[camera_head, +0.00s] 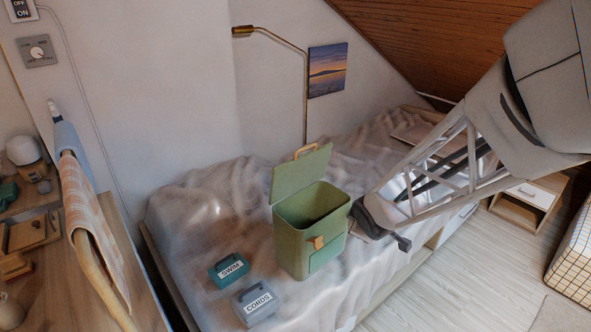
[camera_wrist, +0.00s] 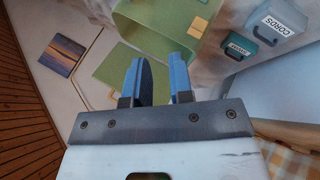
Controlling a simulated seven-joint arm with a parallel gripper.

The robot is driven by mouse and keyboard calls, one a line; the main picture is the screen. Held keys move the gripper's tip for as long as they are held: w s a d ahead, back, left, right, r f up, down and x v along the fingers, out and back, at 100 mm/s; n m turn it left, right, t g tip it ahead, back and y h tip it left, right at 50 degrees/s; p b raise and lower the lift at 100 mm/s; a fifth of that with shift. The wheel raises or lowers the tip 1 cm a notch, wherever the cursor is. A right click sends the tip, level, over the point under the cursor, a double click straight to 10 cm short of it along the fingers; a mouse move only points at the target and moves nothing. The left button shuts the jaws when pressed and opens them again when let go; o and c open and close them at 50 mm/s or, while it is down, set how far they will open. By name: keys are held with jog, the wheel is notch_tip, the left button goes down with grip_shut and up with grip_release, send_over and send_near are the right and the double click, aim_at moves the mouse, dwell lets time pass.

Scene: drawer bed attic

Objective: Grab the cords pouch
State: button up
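The cords pouch (camera_head: 257,304) is a grey-blue case with a handle and a white CORDS label. It lies on the bed at the front, and it shows in the wrist view (camera_wrist: 279,27) at the upper right. My gripper (camera_head: 403,240) is right of the green bin in the head view, apart from the pouch. In the wrist view its two blue fingers (camera_wrist: 159,72) stand apart with nothing held between them. The fingers are hard to make out in the head view.
A green bin (camera_head: 297,250) with its lid (camera_head: 301,173) raised stands on the bed between my gripper and the pouch. A teal SWIM pouch (camera_head: 229,270) lies beside the cords pouch. A brass lamp (camera_head: 306,95) rises behind. A wooden desk (camera_head: 75,280) is at left.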

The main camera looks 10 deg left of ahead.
jog(key=w+a+f+n+y, duration=0.2)
jog(key=w+a+f+n, duration=0.25)
jog(key=a+f, duration=0.2)
jog(key=n+g+y, duration=0.4)
jog(key=n+y, duration=0.4)
jog(key=n, duration=0.3)
send_near(256, 288)
jog(key=shift+w+a+f, duration=0.2)
jog(key=shift+a+f, duration=0.1)
jog(key=shift+a, duration=0.2)
jog(key=shift+x, duration=1.35)
jog(key=shift+x, duration=2.55)
